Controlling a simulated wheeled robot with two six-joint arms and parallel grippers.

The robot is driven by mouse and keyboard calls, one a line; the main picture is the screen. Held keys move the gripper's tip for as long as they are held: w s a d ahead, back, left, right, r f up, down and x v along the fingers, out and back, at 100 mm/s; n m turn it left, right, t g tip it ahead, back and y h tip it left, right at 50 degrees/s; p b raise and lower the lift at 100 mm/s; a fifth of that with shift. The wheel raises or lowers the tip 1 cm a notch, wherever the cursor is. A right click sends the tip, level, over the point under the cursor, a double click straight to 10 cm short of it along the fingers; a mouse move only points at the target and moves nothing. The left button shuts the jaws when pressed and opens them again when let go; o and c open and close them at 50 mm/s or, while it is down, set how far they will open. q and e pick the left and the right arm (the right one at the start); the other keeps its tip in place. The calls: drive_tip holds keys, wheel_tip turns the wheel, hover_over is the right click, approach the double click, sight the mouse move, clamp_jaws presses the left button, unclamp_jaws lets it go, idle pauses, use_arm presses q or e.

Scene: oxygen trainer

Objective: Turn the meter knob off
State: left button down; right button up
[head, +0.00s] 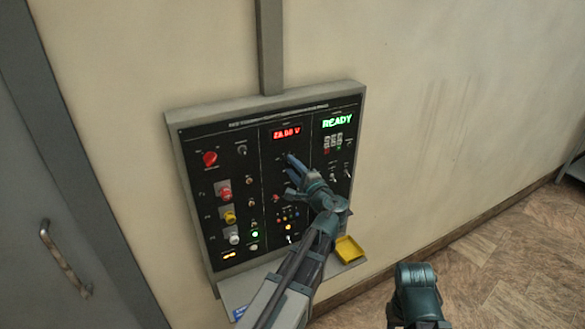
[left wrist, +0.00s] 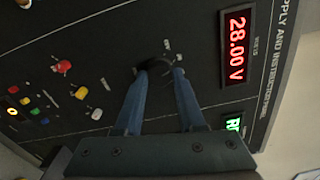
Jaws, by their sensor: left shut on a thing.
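The meter knob (left wrist: 156,67) is a small dark knob on the black panel, just below the red "28.00 V" display (left wrist: 236,47) in the head view's sense. My left gripper (head: 290,173) reaches the panel's upper middle. In the left wrist view its two blue fingers (left wrist: 160,72) are closed around the knob, one on each side. The fingers partly hide the knob, and its pointer direction cannot be read. The display (head: 287,132) is lit. My right gripper (head: 418,293) is low at the right, away from the panel, and its jaws cannot be made out.
The panel (head: 220,165) is mounted on the wall, with a red knob (head: 210,158), coloured jacks, switches and a green "READY" display (head: 337,121). A yellow tray (head: 348,249) sits on the shelf below. A grey door (head: 65,200) is at the left.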

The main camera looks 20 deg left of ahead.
use_arm(q)
drive_tip(key=n, duration=0.4)
drive_tip(key=shift+n, duration=2.2)
drive_tip(key=c, duration=0.5)
unclamp_jaws()
drive_tip(key=v, duration=1.4)
drive_tip(key=shift+a, duration=0.1)
